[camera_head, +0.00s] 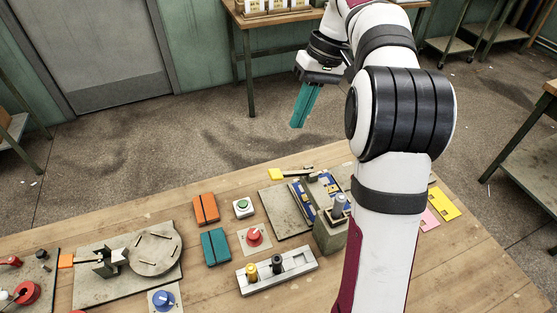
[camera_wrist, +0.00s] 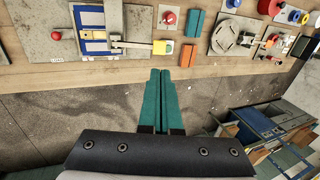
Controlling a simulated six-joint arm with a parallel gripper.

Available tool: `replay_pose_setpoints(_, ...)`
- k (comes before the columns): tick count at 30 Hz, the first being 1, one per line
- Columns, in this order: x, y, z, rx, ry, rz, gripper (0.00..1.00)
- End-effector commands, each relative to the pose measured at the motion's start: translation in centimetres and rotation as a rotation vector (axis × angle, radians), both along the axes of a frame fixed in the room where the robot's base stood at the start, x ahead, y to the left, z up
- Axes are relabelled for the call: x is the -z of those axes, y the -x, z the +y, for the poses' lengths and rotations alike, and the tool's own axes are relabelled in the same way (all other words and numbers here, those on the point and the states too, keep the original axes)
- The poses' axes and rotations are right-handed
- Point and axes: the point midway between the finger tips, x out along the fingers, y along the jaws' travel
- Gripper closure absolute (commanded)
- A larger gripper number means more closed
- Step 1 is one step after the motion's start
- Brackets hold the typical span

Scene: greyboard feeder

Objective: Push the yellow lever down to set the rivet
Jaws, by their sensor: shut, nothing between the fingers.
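In the wrist view the yellow lever end (camera_wrist: 160,46) lies just beyond my fingertips in the picture. My gripper (camera_head: 298,124) has teal fingers, pressed together and empty. It hangs above and beyond the far table edge, apart from the lever. The fingers also show in the wrist view (camera_wrist: 160,73). I cannot make out the rivet.
A green button (camera_head: 241,207), red knob (camera_head: 254,236), orange block (camera_head: 205,208) and teal block (camera_head: 215,246) stand left of the fixture. A grey peg holder (camera_head: 295,276) is nearer. A round plate (camera_head: 155,252) is further left. The air around my gripper is clear.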

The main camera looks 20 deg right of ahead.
Motion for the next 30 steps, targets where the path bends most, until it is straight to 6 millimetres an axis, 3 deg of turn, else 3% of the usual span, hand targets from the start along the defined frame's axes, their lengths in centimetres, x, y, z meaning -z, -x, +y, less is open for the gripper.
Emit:
replay_pose_setpoints(18,11.4,0.1,3.8,0.000,-0.002,0.002,1.00)
replay_pose_setpoints(24,12.7,0.0,4.2,0.001,-0.001,-0.001,1.00)
replay_pose_setpoints(30,12.8,0.0,4.2,0.001,0.000,-0.001,1.00)
